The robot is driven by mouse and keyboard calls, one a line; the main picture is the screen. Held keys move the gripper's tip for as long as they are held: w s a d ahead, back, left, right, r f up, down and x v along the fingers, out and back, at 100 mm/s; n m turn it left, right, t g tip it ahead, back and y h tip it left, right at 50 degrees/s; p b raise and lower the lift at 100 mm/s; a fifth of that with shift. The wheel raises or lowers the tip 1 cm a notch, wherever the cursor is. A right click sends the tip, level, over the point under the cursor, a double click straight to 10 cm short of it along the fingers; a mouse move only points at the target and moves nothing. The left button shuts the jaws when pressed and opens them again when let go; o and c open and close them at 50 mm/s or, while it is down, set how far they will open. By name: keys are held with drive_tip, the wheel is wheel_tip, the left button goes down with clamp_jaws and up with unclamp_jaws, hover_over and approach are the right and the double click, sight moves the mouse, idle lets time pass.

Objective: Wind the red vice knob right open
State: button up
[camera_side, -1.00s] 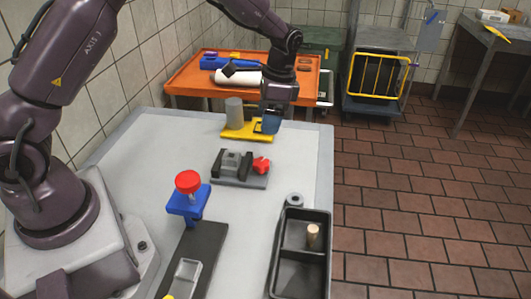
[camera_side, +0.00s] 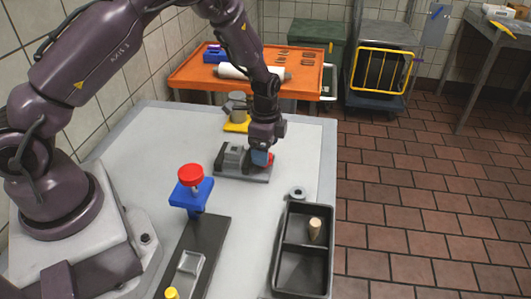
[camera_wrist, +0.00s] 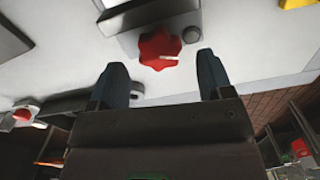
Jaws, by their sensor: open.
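The grey vice (camera_side: 233,158) sits on the table, with its dark base under it. Its red knob (camera_side: 271,158) is at the right end, partly hidden by my gripper (camera_side: 261,160) in the side view. In the wrist view the lobed red knob (camera_wrist: 155,46) with a pale mark shows just beyond and between the two fingertips of my gripper (camera_wrist: 160,63). The fingers are apart, one on each side, and I cannot see them touching the knob. The vice body (camera_wrist: 133,17) shows behind the knob.
A blue stand with a red round top (camera_side: 190,172) rises left of the vice. A black divided tray (camera_side: 279,245) holds a wooden peg (camera_side: 315,229). A yellow-based fixture with a grey cylinder (camera_side: 236,103) stands behind the vice. The table (camera_side: 140,165) is clear at left.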

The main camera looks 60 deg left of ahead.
drive_tip(key=shift+f, duration=1.1)
drive_tip(key=c, duration=0.9)
drive_tip(key=shift+n, duration=0.3)
drive_tip(key=shift+w+n, duration=0.1)
drive_tip(key=shift+n, duration=2.5)
